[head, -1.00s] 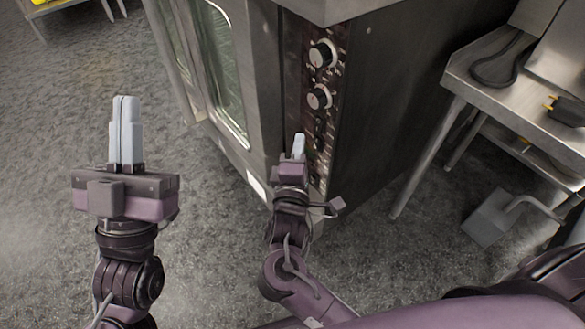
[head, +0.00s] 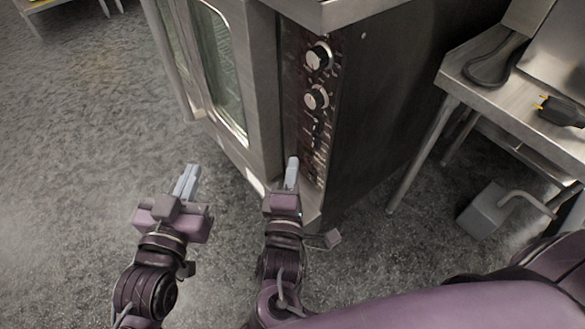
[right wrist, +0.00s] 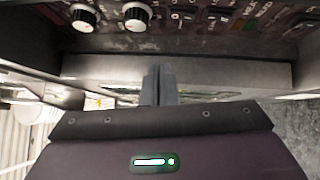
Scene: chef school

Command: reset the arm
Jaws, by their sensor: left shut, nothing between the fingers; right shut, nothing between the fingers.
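My left gripper (head: 187,182) is at the lower left of the head view, over bare floor, with its fingers together and nothing held. My right gripper (head: 291,172) is just right of it, in front of the oven's control panel, shut and empty. The right gripper's closed fingers also show in the right wrist view (right wrist: 158,85), below the knobs. I cannot tell whether they touch the oven.
A steel oven (head: 262,90) with a glass door and a knob panel (head: 316,98) stands ahead. A steel table (head: 462,80) with a black cable and plug (head: 562,110) is at the right. A grey pedal-like box (head: 484,212) is below it. Grey floor (head: 80,130) is open at the left.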

